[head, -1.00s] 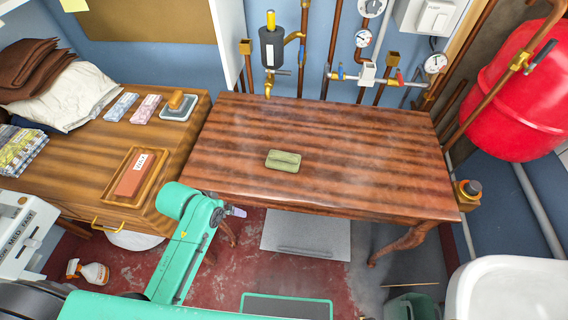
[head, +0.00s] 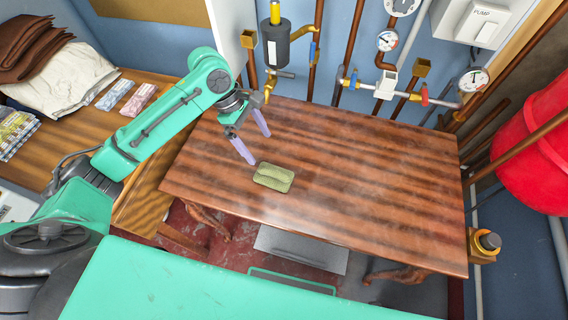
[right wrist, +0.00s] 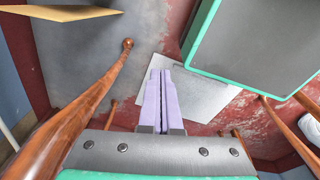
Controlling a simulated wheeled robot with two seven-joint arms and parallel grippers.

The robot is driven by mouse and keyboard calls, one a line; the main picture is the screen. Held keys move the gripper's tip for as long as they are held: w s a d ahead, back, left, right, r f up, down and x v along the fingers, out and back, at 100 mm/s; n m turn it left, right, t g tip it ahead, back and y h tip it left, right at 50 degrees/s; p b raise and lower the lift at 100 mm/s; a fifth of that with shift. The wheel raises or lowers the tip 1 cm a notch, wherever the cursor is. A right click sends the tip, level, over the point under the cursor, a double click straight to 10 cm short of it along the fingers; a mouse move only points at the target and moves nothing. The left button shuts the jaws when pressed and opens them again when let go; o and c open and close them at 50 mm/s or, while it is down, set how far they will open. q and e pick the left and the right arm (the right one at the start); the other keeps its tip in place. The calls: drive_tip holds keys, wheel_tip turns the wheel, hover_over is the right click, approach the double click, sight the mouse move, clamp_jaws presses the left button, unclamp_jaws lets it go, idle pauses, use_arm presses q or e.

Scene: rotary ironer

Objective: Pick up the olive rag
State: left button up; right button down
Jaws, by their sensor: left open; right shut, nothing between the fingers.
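The olive rag (head: 273,177) is a small folded pad lying flat on the dark wooden table, near its front left part in the head view. My left gripper (head: 254,144) is open and empty, with its two pale purple fingers pointing down just behind and left of the rag. The nearer fingertip is close to the rag's left end in the picture; I cannot tell its height above the table. My right gripper (right wrist: 160,90) shows in the right wrist view, shut and empty, above the floor beside wooden table legs. The rag is not in that view.
The wooden table (head: 380,190) is otherwise clear. Behind it stand copper pipes, gauges (head: 387,41) and a dark cylinder (head: 276,45). A side desk at left holds folded cloths (head: 60,85) and money bundles (head: 114,95). A red tank (head: 535,155) hangs at right.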

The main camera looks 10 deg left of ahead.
use_arm(q)
hover_over(273, 172)
drive_tip(key=a, duration=0.3)
drive_tip(key=f, duration=0.5)
drive_tip(key=shift+s+d+f, duration=0.1)
drive_tip(key=shift+s+d, duration=0.05)
drive_tip(key=shift+s, duration=0.15)
drive_tip(key=x, duration=0.2)
drive_tip(key=w+x, duration=0.1)
drive_tip(key=x, duration=0.2)
drive_tip(key=shift+d+f, duration=0.4)
drive_tip(key=shift+f, duration=0.15)
drive_tip(key=c, duration=1.1)
use_arm(e)
drive_tip(key=s, duration=0.2)
drive_tip(key=s+a, duration=0.1)
drive_tip(key=shift+s+a+r, duration=0.1)
drive_tip(key=shift+s+a, duration=0.05)
drive_tip(key=shift+s, duration=0.2)
